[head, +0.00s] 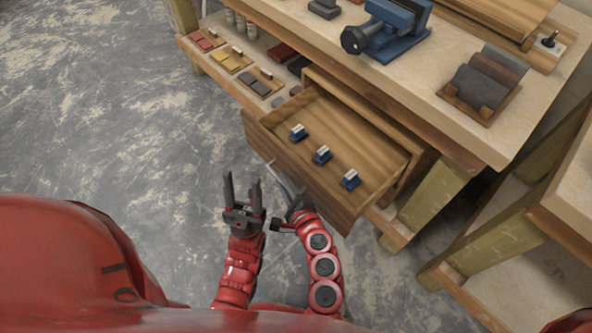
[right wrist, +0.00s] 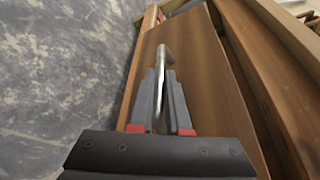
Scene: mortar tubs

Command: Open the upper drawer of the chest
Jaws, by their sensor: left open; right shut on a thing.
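The wooden drawer (head: 362,133) under the workbench stands pulled out in the head view, with three small blue items (head: 322,154) inside it. Its front panel (head: 300,177) faces my arms. My right gripper (head: 290,193) is at the drawer front, and in the right wrist view its fingers (right wrist: 161,98) are shut on the metal bar handle (right wrist: 162,62). In the head view the fingertips and most of the handle are partly hidden. My left gripper (head: 243,188) is open and empty, pointing up, to the left of the drawer front and apart from it.
The workbench top (head: 440,105) carries a blue vise (head: 395,28) and a holder with sanding blocks or rolls (head: 487,80). A lower shelf (head: 215,55) with small coloured blocks lies left of the drawer. A second bench (head: 570,205) stands at right. The floor at left is clear.

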